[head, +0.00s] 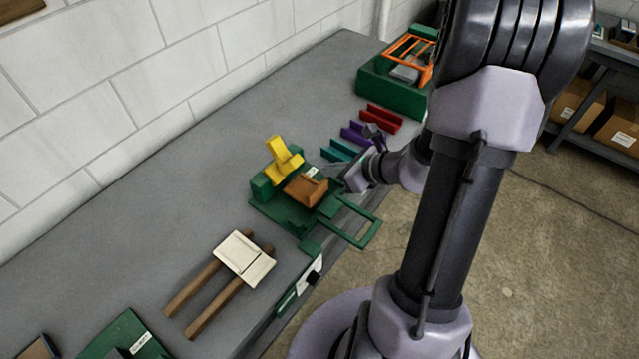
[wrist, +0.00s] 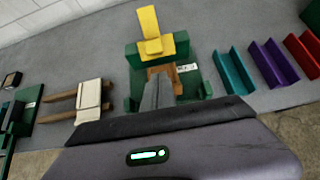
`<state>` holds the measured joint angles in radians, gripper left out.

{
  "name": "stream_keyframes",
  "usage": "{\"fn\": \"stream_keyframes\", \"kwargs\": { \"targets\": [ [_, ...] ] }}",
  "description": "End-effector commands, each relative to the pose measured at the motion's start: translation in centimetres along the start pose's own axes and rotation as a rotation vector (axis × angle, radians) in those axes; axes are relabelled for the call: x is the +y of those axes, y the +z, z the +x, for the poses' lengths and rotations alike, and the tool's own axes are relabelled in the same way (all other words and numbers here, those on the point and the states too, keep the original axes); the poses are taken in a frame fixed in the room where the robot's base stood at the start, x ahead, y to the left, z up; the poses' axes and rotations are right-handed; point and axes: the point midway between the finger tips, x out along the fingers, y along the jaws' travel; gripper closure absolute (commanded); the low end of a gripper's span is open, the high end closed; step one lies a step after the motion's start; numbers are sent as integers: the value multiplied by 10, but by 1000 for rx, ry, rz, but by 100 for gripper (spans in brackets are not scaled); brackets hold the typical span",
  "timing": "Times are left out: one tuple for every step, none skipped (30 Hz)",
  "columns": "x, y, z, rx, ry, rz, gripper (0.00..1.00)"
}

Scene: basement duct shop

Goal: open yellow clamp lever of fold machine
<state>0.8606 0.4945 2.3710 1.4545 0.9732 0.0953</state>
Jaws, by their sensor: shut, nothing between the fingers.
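The fold machine (head: 285,212) is green and stands on the grey bench near its front edge. Its yellow clamp lever (head: 283,158) sticks up at the machine's back, on the wall side. In the wrist view the lever (wrist: 150,24) stands upright above a yellow block, beyond my fingers. A brown piece (head: 306,190) lies in the machine in front of the lever. A green loop handle (head: 362,236) juts out past the bench edge. My gripper (head: 343,178) is shut and empty, to the right of the brown piece and apart from the lever. In the wrist view my fingers (wrist: 156,92) overlap the brown piece.
Teal (wrist: 235,72), purple (wrist: 273,62) and red (wrist: 302,54) channels lie right of the machine. A green bin with an orange rack (head: 408,58) stands beyond. A cream panel (head: 243,257) on wooden rails lies left. The bench is clear between machine and block wall.

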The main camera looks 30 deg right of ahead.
Motion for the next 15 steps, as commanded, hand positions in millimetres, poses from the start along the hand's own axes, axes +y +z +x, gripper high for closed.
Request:
{"fn": "stream_keyframes", "kwargs": {
  "targets": [
    [1, -1, 8, 0, 4, -2, 100],
    [1, -1, 14, 0, 6, -4, 100],
    [2, -1, 22, 0, 7, -5, 100],
    [2, -1, 29, 0, 8, -5, 100],
    [2, -1, 36, 0, 8, -5, 100],
    [2, -1, 44, -1, 8, -5, 100],
    [2, -1, 50, 0, 8, -5, 100],
    [2, 0, 56, 0, 8, -7, 100],
    [2, -1, 64, 0, 7, -7, 100],
    [2, 0, 69, 0, 8, -8, 100],
    [2, 0, 74, 0, 8, -8, 100],
    [2, 0, 79, 0, 7, -8, 100],
    [2, 0, 83, -1, 7, -8, 100],
    [2, 0, 86, -1, 7, -8, 100],
    [2, 1, 89, -1, 6, -8, 100]
  ]
}}
